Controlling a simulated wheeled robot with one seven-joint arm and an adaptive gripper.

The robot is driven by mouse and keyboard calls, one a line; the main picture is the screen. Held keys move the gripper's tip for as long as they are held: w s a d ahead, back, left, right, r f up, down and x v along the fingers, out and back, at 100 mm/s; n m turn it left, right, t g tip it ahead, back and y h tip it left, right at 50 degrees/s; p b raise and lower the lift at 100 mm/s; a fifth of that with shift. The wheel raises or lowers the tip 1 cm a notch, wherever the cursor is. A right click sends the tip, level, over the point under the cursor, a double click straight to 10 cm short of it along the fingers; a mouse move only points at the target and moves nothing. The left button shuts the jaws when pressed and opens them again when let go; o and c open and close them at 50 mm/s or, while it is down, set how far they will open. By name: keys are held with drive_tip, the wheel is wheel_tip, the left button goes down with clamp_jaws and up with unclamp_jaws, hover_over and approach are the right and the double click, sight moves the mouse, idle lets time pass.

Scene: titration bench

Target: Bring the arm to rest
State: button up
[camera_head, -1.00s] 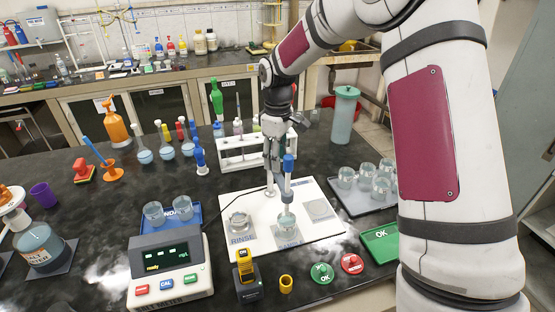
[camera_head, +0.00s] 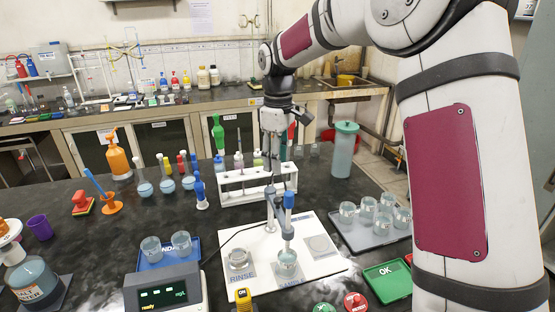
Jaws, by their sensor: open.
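My arm reaches in from the right and hangs its wrist over the back of the white board (camera_head: 222,262). My gripper (camera_head: 273,152) points down, open, and nothing shows held in it. It is above and behind the blue-topped probe (camera_head: 288,202), in front of the white rack. The probe stands upright on a grey holder, its lower end at a beaker (camera_head: 287,262) on the board's sample spot. The fingertips are small and partly lost against the rack and holder.
The white rack (camera_head: 232,185) stands just behind the gripper. A tray (camera_head: 362,238) of several beakers and a tall greenish container (camera_head: 344,150) are to the right. The meter (camera_head: 163,293) and a blue tray (camera_head: 190,256) with two beakers stand front left. Flasks stand at the back left.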

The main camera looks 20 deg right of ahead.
drive_tip(key=shift+s, duration=0.1)
drive_tip(key=s+r+m+t, duration=0.25)
drive_tip(key=s+r, duration=0.25)
drive_tip(key=s, duration=0.6)
drive_tip(key=s+r+m+t, duration=0.1)
drive_tip(key=s+r+m, duration=0.4)
drive_tip(key=s, duration=0.7)
drive_tip(key=s+f+m+t, duration=0.1)
drive_tip(key=s+t, duration=0.1)
drive_tip(key=s, duration=0.7)
drive_tip(key=shift+f, duration=0.4)
